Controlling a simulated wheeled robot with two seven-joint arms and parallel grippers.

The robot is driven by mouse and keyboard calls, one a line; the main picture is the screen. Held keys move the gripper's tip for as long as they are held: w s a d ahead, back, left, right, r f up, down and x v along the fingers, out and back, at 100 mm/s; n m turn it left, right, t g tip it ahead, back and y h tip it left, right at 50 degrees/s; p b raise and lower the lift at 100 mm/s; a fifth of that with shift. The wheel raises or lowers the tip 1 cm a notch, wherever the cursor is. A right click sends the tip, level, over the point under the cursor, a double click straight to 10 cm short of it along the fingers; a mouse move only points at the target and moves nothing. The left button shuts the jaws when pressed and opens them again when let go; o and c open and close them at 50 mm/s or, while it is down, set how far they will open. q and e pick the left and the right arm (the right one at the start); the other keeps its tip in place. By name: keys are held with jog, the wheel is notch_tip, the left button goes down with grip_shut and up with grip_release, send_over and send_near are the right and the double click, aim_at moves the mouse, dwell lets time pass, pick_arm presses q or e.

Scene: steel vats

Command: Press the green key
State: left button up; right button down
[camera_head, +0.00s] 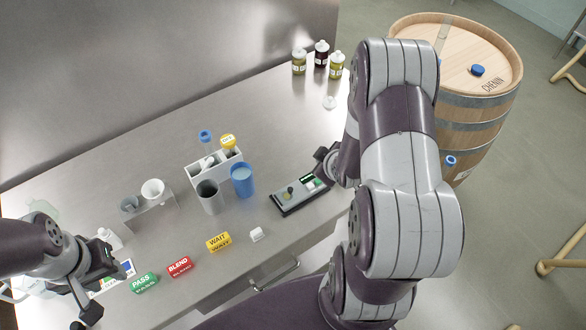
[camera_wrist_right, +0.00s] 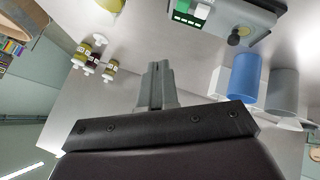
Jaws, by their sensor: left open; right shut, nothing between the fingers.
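A small grey and black instrument (camera_head: 297,193) lies on the steel bench, with a dark knob and a green-lit panel. In the right wrist view the instrument (camera_wrist_right: 250,15) is at the top, and a green key (camera_wrist_right: 183,6) shows on it near the top edge, beside a pale key. My right gripper (camera_wrist_right: 157,72) is shut and empty, its fingertips apart from the key in that picture. In the head view my right gripper (camera_head: 325,163) is beside the instrument's right end, partly hidden by my arm. My left gripper (camera_head: 95,285) is open over the bench's left end.
A grey rack (camera_head: 215,172) with tubes, a grey cup (camera_head: 210,197) and a blue cup (camera_head: 242,180) stand left of the instrument. PASS (camera_head: 144,284), BLEND (camera_head: 179,266) and WAIT (camera_head: 218,241) blocks line the front. Several bottles (camera_head: 321,54) stand at the back; a barrel (camera_head: 465,110) stands beyond.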

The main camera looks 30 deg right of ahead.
jog(key=shift+w+r+n+t, duration=0.5)
jog(key=shift+w+r+n, duration=0.1)
jog(key=shift+r, duration=0.1)
jog(key=b, duration=0.8)
send_over(319, 185)
notch_tip(319, 185, down, 9)
jog(key=shift+r, duration=0.1)
dwell(1.3)
jog(key=shift+f, duration=0.45)
